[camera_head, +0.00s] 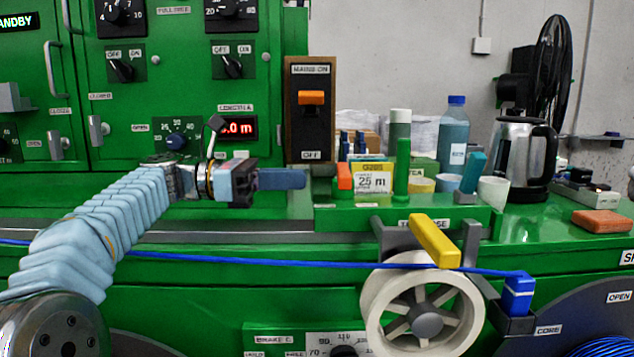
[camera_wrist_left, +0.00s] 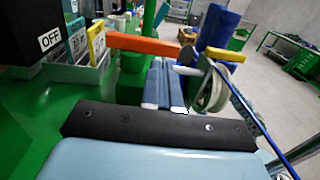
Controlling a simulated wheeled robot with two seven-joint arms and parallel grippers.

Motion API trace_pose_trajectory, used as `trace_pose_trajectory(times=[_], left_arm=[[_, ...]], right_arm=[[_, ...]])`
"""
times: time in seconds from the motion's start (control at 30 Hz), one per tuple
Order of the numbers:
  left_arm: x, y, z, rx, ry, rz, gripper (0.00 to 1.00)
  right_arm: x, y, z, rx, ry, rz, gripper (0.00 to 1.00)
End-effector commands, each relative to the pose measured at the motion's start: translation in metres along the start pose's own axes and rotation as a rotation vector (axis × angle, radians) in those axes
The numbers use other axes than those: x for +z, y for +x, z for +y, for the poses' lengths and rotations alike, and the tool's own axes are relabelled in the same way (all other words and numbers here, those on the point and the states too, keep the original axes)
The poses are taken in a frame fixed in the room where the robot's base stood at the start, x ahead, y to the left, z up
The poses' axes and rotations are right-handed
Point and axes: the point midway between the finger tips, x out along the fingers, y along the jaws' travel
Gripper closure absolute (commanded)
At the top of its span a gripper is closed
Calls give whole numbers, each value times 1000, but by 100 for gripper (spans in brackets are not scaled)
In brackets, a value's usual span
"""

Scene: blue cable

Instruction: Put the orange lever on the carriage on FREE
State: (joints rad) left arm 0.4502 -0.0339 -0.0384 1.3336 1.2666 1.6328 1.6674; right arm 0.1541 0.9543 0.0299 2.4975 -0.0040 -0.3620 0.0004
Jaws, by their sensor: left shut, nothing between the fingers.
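The orange lever (camera_head: 344,176) shows end-on in the head view, at the left part of the green carriage (camera_head: 400,217). In the left wrist view the orange lever (camera_wrist_left: 145,45) is a bar lying across, just past my fingertips. My left gripper (camera_head: 300,179) is shut and empty, its dark blue fingers pointing right. In the head view a small gap shows between its tips and the lever; I cannot tell the depth between them. The closed fingers also show in the left wrist view (camera_wrist_left: 163,68). No FREE label is readable by the lever. My right gripper is not in view.
A mains switch with an orange rocker (camera_head: 311,97) stands behind the fingers. A green post (camera_head: 401,168) and teal lever (camera_head: 473,173) stand to the right. A yellow bar (camera_head: 435,241) sits over the white wheel (camera_head: 378,305), and the blue cable (camera_head: 250,262) runs below my arm.

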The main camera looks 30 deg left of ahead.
Motion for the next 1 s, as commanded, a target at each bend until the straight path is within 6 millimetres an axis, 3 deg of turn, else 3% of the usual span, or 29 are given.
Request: trace_pose_trajectory(times=[0.1, 0.3, 1.0], left_arm=[[0, 21, -1, -3, 1, 0, 100], [0, 42, 0, 0, 0, 0, 100], [0, 48, -3, 46, 1, 0, 100]], right_arm=[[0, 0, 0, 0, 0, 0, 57], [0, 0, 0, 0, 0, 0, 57], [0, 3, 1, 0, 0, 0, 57]])
